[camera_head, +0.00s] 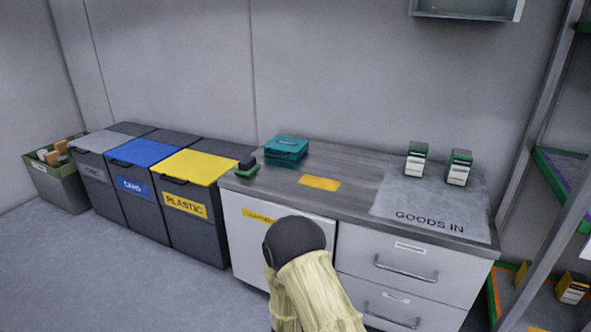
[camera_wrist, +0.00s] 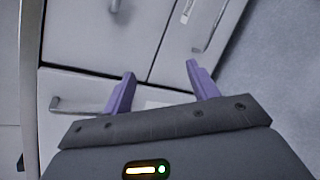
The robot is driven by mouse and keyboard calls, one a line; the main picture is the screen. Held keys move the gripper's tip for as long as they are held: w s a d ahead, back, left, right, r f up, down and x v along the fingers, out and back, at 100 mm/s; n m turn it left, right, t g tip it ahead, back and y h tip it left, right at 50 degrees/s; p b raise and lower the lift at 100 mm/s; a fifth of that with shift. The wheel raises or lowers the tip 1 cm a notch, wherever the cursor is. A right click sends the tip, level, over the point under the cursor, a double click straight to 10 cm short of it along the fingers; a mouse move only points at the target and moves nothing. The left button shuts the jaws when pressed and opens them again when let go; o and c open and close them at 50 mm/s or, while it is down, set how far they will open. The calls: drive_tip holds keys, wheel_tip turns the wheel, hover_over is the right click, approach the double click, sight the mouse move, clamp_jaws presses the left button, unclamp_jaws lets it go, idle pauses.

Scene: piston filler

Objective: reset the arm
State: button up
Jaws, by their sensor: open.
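My gripper (camera_wrist: 160,82) shows in the wrist view with its two purple fingers spread apart and nothing between them. It faces the pale cabinet (camera_wrist: 98,35) with its drawers and handles; the fingers look apart from these fronts, though the distance is hard to tell. In the head view my arm, cream with a dark round joint, rises from the bottom in front of the cabinet (camera_head: 277,262), and the gripper itself is hidden there.
The grey worktop (camera_head: 345,170) carries a teal case (camera_head: 286,148), a small dark-green item (camera_head: 247,166) and two green-white boxes (camera_head: 417,160) by the GOODS IN mat (camera_head: 400,205). Bins (camera_head: 195,200) stand left; a shelf rack (camera_head: 540,180) stands right. Floor (camera_head: 110,265) is clear at left.

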drive_tip(key=s+d+r+m+g+y+p, duration=0.3)
drive_tip(key=s+r+m+g, duration=0.2)
drive_tip(key=s+r+m, duration=0.35)
drive_tip(key=s+d+r+m+g+y+p, duration=0.3)
drive_tip(key=s+r+m+g, duration=0.25)
drive_tip(key=s+r, duration=0.5)
wheel_tip(320, 180, up, 45)
drive_tip(key=s+a+m+t+y+p, duration=0.1)
drive_tip(key=a+m+t+y+p, duration=0.1)
drive_tip(key=p, duration=3.8)
drive_tip(key=shift+m+t+y, duration=0.55)
drive_tip(key=shift+m+y, duration=0.25)
drive_tip(key=shift+y, duration=0.1)
drive_tip(key=shift+a+f, duration=0.1)
